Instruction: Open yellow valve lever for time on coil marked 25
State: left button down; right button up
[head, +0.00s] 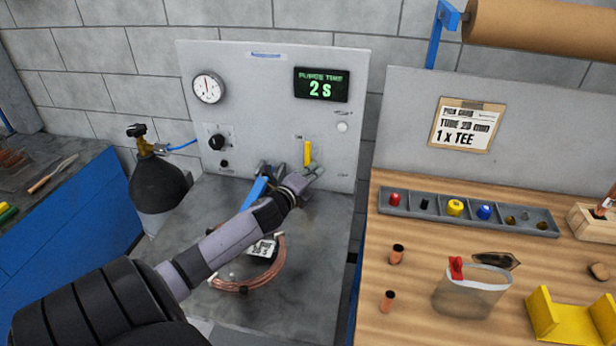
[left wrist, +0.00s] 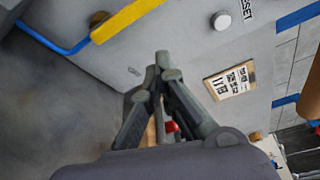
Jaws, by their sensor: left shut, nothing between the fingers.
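The yellow valve lever (head: 307,152) stands upright on the grey panel, beside a small label at its upper left that seems to read ON. In the left wrist view the yellow lever (left wrist: 128,18) runs diagonally at the top. My left gripper (head: 316,170) is at the panel just below and right of the lever; its fingertips (left wrist: 162,58) are shut, empty and apart from the lever in the wrist view. The copper coil (head: 243,289) lies on the grey bench, partly behind my left arm, with a white tag (head: 263,248) too small to read. My right gripper is not in view.
The display (head: 322,85) reads purge time 2 S. A gauge (head: 208,87), a black knob (head: 216,141) and a white button (head: 342,127) are on the panel. The wooden bench at right holds a parts tray (head: 467,214).

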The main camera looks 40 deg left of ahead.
pick_arm(q)
jog(key=v, duration=0.3)
jog(key=shift+s+d+b, duration=0.3)
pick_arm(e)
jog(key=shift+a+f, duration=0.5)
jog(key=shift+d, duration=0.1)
pick_arm(q)
jog(key=shift+d+f, duration=0.1)
jog(key=shift+f, duration=0.05)
